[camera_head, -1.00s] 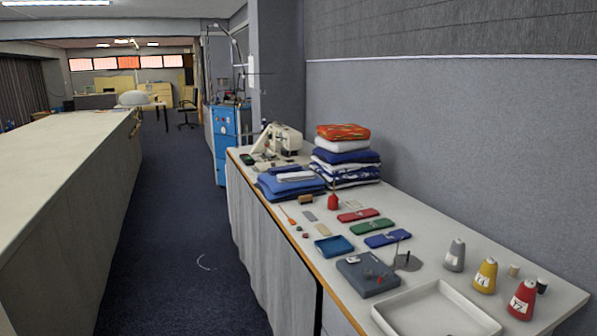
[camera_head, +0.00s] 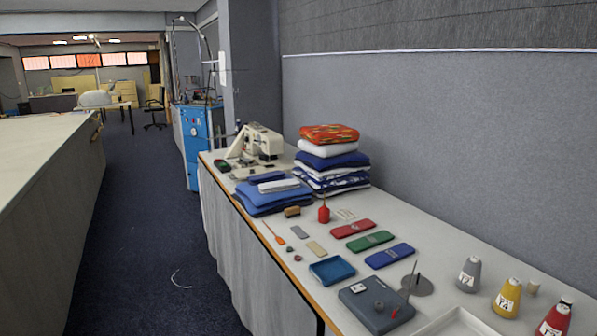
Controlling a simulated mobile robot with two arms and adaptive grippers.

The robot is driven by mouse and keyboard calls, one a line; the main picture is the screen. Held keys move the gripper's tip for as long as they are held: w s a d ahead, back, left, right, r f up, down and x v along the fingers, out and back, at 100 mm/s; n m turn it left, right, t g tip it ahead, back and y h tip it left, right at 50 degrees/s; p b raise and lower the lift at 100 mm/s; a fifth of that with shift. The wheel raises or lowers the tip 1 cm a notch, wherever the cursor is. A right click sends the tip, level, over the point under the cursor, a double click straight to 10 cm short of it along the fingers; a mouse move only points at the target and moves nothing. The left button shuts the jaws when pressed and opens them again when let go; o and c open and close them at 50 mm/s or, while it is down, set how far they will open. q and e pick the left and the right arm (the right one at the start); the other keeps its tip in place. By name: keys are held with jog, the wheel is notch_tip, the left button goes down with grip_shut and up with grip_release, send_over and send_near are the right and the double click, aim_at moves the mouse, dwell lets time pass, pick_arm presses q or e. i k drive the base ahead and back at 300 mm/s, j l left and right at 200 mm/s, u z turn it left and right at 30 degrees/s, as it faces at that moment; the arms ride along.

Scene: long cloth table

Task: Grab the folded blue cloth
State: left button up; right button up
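A folded blue cloth (camera_head: 272,200) lies flat in a low stack near the table's front edge, left of the tall pile. A small folded white cloth (camera_head: 279,186) and a small dark blue folded piece (camera_head: 267,177) lie on top of it. The tall pile also holds blue folded cloth (camera_head: 332,161), below a white one (camera_head: 328,148) and an orange patterned one (camera_head: 329,133). Neither of my grippers shows in the head view.
A sewing machine (camera_head: 256,143) stands behind the low stack. A red bottle (camera_head: 324,213), a brown block (camera_head: 292,211), a blue tray (camera_head: 332,270) and a grey box (camera_head: 375,305) are nearer. Thread cones (camera_head: 507,298) stand at right.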

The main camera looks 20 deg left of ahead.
aim_at(267, 177)
jog(key=i+j, duration=0.2)
jog(key=i+j+z, duration=0.15)
jog(key=j, duration=0.3)
jog(key=i+j, duration=0.2)
jog(key=i+j+z, duration=0.1)
jog(key=j, duration=0.35)
jog(key=i+j+z, duration=0.1)
jog(key=i+j, duration=0.3)
jog(key=j, duration=0.35)
jog(key=l+z, duration=0.05)
